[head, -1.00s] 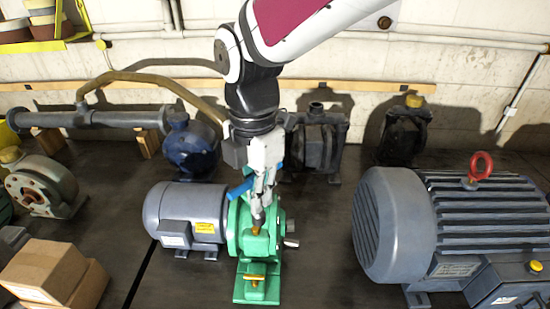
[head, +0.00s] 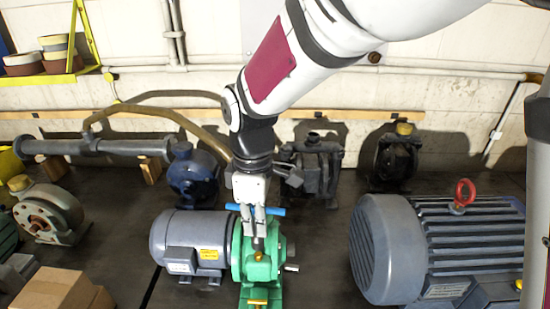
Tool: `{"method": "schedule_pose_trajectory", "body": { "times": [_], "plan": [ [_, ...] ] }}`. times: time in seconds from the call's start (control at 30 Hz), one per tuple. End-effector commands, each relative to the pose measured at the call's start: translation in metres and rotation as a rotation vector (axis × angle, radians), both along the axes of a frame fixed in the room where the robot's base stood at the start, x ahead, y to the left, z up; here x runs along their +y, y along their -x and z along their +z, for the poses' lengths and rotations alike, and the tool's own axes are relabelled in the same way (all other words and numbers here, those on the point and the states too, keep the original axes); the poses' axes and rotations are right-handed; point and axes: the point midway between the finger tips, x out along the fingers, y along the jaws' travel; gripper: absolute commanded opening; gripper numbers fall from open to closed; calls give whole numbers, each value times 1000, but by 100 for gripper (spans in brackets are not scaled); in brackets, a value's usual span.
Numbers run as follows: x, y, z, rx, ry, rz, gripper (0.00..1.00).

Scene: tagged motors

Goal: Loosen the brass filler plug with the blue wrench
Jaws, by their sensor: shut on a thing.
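My gripper (head: 259,222) points down above the green pump (head: 277,247) and is shut on the blue wrench. The wrench's blue bar handle (head: 273,212) lies roughly level across the picture and sticks out on both sides of the fingers. A dark shaft runs down between the fingers toward the top of the green pump. The brass filler plug (head: 258,256) shows just below the shaft's lower end. Whether the wrench is fully seated on the plug is too small to tell. A second brass fitting (head: 257,302) sits lower on the pump.
A grey motor (head: 190,240) adjoins the pump on the left. A large ribbed motor (head: 400,245) with a red lifting eye stands at right. Blue (head: 193,178) and dark (head: 318,165) pumps stand behind. Cardboard boxes (head: 50,290) are at lower left.

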Motion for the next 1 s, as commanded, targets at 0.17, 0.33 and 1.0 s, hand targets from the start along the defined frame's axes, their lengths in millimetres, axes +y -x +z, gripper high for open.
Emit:
{"method": "schedule_pose_trajectory", "body": {
  "times": [0.17,0.33,1.0],
  "plan": [
    [-1,5,0,2,3,-295,0],
    [-1,5,-3,1,2,-550,0],
    [0,0,-17,1,-1,-1393,0]
  ]
}}
